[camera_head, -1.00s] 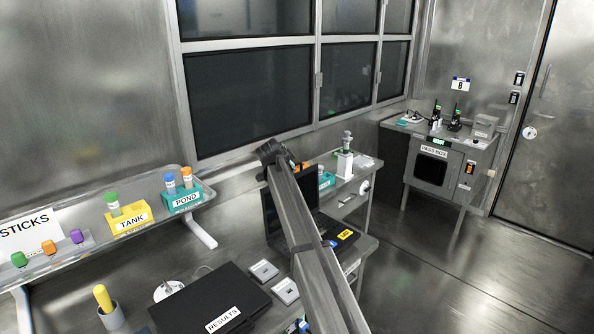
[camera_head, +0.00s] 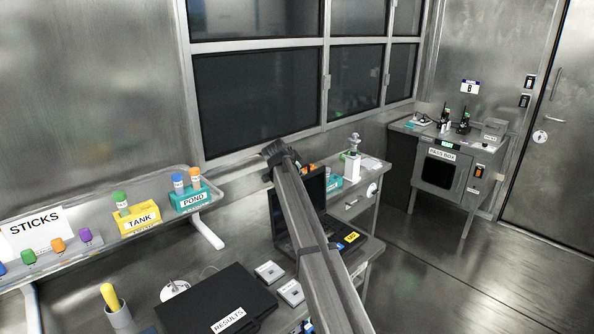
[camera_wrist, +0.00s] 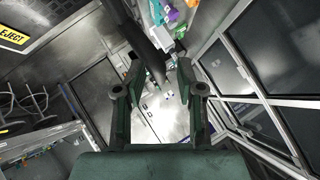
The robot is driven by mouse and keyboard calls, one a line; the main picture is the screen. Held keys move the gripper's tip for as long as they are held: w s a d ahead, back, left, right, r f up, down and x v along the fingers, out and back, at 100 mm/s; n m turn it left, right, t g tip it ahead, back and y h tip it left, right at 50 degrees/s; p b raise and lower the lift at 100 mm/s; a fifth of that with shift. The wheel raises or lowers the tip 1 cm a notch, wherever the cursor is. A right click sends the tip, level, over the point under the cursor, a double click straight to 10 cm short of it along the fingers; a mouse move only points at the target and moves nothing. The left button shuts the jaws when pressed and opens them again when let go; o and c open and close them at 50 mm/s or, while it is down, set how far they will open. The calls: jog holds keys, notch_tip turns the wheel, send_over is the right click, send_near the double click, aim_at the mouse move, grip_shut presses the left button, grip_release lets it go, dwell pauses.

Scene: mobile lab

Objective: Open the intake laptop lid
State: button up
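A black laptop (camera_head: 282,219) stands on the bench, partly behind my arm. Its dark lid is raised, and a yellow label (camera_head: 352,237) lies at the right of its base. My arm hides much of its screen and keyboard. A flat black closed case or laptop marked RESULTS (camera_head: 205,298) lies on the bench nearer to me. In the wrist view my gripper (camera_wrist: 157,70) is open, its two fingers apart with nothing seen between them. In the head view the arm's far end is near the top of the raised lid; I cannot tell whether they touch.
A shelf at the left holds the TANK rack (camera_head: 138,219), the POND rack (camera_head: 191,201) and the STICKS sign (camera_head: 35,229). Small white square boxes (camera_head: 270,271) lie beside the RESULTS case. Dark windows (camera_head: 256,100) line the wall behind. The floor at the right is clear.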

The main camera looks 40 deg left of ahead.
jog(key=v, duration=1)
jog(key=shift+s+r, duration=0.2)
jog(key=shift+s, duration=0.1)
